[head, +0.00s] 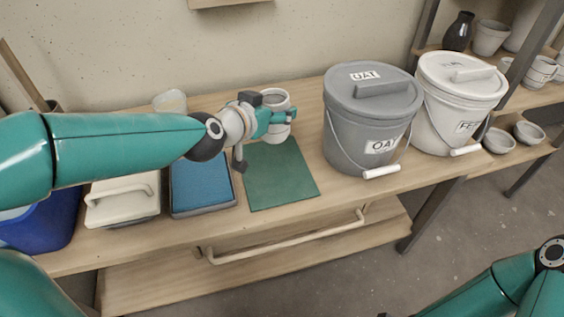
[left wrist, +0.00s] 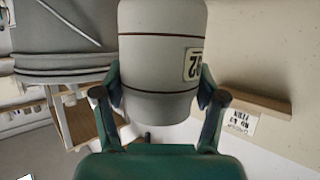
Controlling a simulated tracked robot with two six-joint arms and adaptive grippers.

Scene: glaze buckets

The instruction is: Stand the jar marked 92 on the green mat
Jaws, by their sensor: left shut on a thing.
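The pale grey jar (head: 277,134) is at the back of the bench, just behind the green mat (head: 280,178). My left gripper (head: 280,117) is shut around its body. In the left wrist view the jar (left wrist: 160,45) sits between both fingers of the left gripper (left wrist: 160,88), and its label, turned over, reads 92. Dark lines ring the jar. I cannot tell whether its base touches the bench. The mat is bare, its back-left corner partly hidden by my wrist. My right arm shows at the lower right, but its gripper is out of view.
A grey lidded bucket (head: 366,120) stands right of the mat, with a white bucket (head: 460,100) beyond it. A small pale cup (head: 170,101) stands behind. A rail (head: 290,241) runs along the bench front.

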